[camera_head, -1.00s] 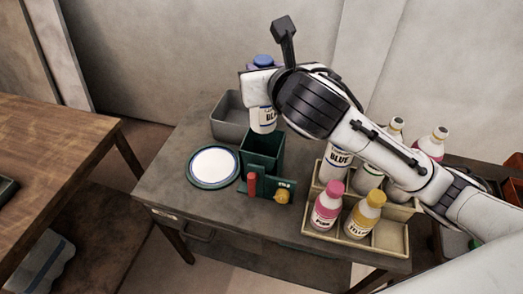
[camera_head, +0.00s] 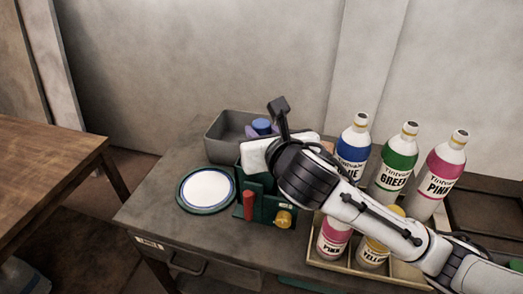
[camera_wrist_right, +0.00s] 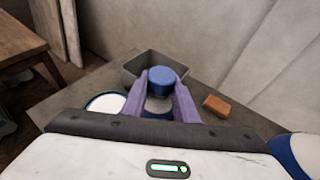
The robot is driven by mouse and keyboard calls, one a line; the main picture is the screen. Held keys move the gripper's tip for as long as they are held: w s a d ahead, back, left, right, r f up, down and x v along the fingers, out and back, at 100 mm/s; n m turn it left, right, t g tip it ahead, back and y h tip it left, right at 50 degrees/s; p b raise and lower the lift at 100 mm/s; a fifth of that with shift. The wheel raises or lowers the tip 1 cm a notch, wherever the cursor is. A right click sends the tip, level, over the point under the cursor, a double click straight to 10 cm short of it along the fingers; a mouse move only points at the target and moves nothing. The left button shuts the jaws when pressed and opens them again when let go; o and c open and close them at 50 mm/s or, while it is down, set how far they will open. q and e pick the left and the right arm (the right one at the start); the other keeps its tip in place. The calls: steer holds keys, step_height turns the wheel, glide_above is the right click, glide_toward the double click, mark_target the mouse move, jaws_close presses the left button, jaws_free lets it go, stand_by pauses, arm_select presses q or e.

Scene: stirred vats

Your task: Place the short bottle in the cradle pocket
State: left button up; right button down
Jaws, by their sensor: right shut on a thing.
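The short bottle shows its blue cap (camera_head: 261,126) just behind my right gripper (camera_head: 258,136). In the right wrist view the cap (camera_wrist_right: 161,79) sits between the two purple fingers of the right gripper (camera_wrist_right: 161,92), which are shut on the bottle. The dark green open-topped holder (camera_head: 247,180), apparently the cradle, is directly below the gripper. The bottle's lower body is hidden, so I cannot tell how deep it is in the pocket or whether it touches the bottom. My left gripper is not in view.
A grey bin (camera_head: 222,135) stands behind the holder. A round white-topped plate (camera_head: 207,188) is left of it. A red post (camera_head: 249,205) and yellow knob (camera_head: 284,218) are in front. Tall bottles (camera_head: 397,165) and a tray (camera_head: 318,252) are right. An orange block (camera_wrist_right: 216,106) lies nearby.

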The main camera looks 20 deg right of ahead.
step_height(320, 180, down, 3)
steer(key=b, duration=0.3)
steer(key=shift+f, duration=0.1)
steer(key=shift+f, duration=0.1)
steer(key=c, duration=1.7)
jaws_free()
steer(key=shift+f, duration=0.1)
steer(key=o, duration=0.3)
steer(key=shift+b, duration=0.3)
